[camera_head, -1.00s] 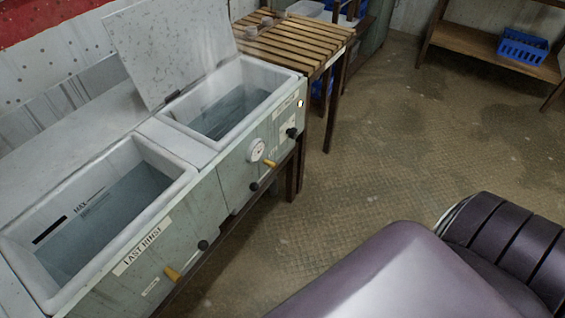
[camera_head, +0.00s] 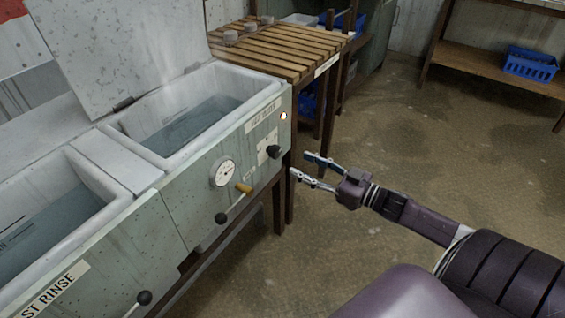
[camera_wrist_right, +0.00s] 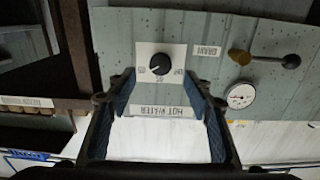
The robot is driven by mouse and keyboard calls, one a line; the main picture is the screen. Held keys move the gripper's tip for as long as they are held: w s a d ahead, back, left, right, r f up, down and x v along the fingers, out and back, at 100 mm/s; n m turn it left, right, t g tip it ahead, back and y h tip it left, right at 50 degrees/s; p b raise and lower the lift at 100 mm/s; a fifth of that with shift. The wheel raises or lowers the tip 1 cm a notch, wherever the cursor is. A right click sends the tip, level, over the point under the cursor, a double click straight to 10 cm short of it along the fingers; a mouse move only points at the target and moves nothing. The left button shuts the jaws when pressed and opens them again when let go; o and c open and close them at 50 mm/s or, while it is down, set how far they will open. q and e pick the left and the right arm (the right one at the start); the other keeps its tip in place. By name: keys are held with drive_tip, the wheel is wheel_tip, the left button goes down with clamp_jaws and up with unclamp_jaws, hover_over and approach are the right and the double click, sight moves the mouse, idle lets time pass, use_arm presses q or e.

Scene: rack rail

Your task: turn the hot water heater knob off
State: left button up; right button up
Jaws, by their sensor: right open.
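The hot water heater knob (camera_head: 273,152) is a black dial on a pale plate at the right end of the tank's front panel. In the right wrist view the knob (camera_wrist_right: 160,64) appears upside down, above the "HOT WATER" label (camera_wrist_right: 162,111); its exact setting is hard to read. My right gripper (camera_head: 300,164) is open and empty, just right of the knob and apart from it in the head view. In the right wrist view the fingers (camera_wrist_right: 160,88) spread to either side below the knob. My left gripper is not in view.
A small light (camera_head: 283,116) glows above the knob. A dial gauge (camera_head: 222,173), a yellow handle (camera_head: 243,188) and a black-ended lever (camera_head: 221,217) project nearby. A slatted wooden table (camera_head: 280,50) stands behind the tank's right end. The floor to the right is open.

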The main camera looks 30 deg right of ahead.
sight(278, 154)
drive_tip(key=shift+b+x, duration=0.9)
drive_tip(key=shift+x, duration=3)
drive_tip(key=shift+r, duration=0.1)
drive_tip(key=c, duration=1.2)
drive_tip(key=shift+o, duration=0.2)
